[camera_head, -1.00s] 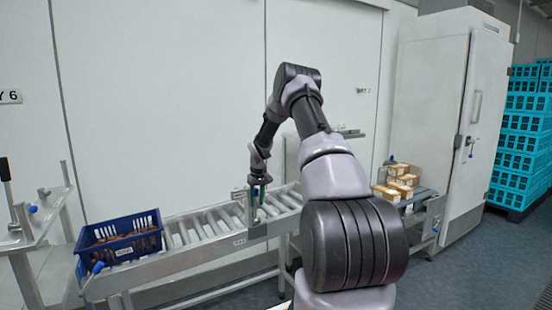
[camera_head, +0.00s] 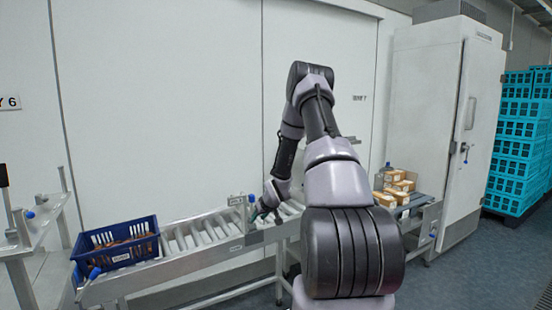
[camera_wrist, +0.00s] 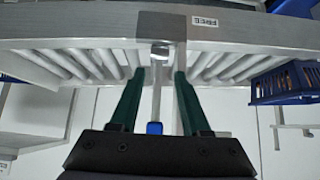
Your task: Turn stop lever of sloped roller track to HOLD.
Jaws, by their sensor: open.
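The sloped roller track (camera_head: 195,262) runs from lower left up to the right behind my arm. In the wrist view its side rail (camera_wrist: 70,28) crosses the top, with a grey plate (camera_wrist: 160,22) at mid-rail. The stop lever (camera_wrist: 156,95) is a thin metal bar with a blue tip, extending from the plate toward my palm. A label (camera_wrist: 205,22), upside down and seeming to read FREE, is right of the plate. My gripper (camera_wrist: 160,72) is open, its green fingers on either side of the lever with gaps visible. In the head view my gripper (camera_head: 262,213) is at the track's middle.
A blue crate (camera_head: 118,258) of dates sits at the track's lower end. A metal stand (camera_head: 40,222) with a blue-tipped handle is far left. Small cartons (camera_head: 397,187) lie on the right end section. A white cabinet (camera_head: 430,110) and teal crates (camera_head: 520,140) stand at right.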

